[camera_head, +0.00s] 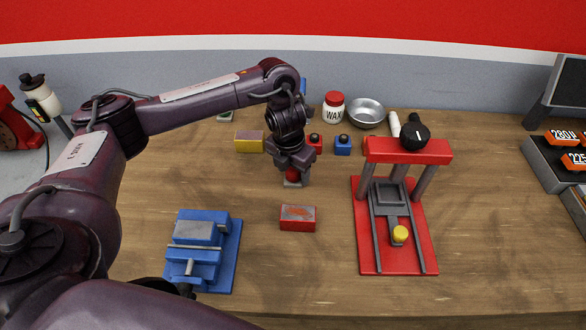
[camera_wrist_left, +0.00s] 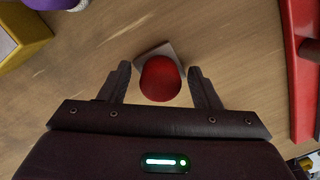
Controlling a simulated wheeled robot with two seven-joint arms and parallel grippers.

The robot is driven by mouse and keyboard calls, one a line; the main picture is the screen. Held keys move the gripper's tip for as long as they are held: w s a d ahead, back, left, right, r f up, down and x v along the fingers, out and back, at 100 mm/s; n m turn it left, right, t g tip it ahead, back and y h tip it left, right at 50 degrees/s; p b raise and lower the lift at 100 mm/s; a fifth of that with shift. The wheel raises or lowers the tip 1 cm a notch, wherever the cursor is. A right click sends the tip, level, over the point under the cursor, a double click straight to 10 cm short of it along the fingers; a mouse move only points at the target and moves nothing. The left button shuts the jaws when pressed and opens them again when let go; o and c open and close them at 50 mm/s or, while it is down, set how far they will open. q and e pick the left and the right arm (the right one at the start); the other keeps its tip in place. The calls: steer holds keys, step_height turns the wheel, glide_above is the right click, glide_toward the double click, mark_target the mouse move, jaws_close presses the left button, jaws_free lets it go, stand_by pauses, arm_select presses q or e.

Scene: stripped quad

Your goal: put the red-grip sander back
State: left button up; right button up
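The red-grip sander, a round red grip on a small grey base, stands on the bench near the middle; its base (camera_head: 292,184) shows below my left gripper in the head view. In the left wrist view its red grip (camera_wrist_left: 160,79) lies between the fingertips, with a grey base corner behind it. My left gripper (camera_head: 292,165) points down over the sander. In the wrist view its fingers (camera_wrist_left: 163,85) are apart, with a gap on each side of the grip. My right gripper is not in view.
A red press (camera_head: 432,257) stands to the right, a blue vise (camera_head: 203,250) front left, and a red block (camera_head: 297,218) in front. Behind are a yellow block (camera_head: 249,141), small red and blue blocks, a wax jar (camera_head: 333,107) and a bowl (camera_head: 366,113). Labelled racks (camera_head: 560,160) stand far right.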

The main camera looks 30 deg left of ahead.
mark_target(289, 172)
arm_select(q)
steer(key=shift+r+p, duration=0.3)
steer(key=shift+r, duration=0.2)
step_height(289, 172, up, 11)
steer(key=s+p, duration=0.1)
steer(key=p, duration=0.2)
steer(key=shift+s+r, duration=0.15)
steer(key=shift+s, duration=0.1)
steer(key=shift+s+a, duration=0.1)
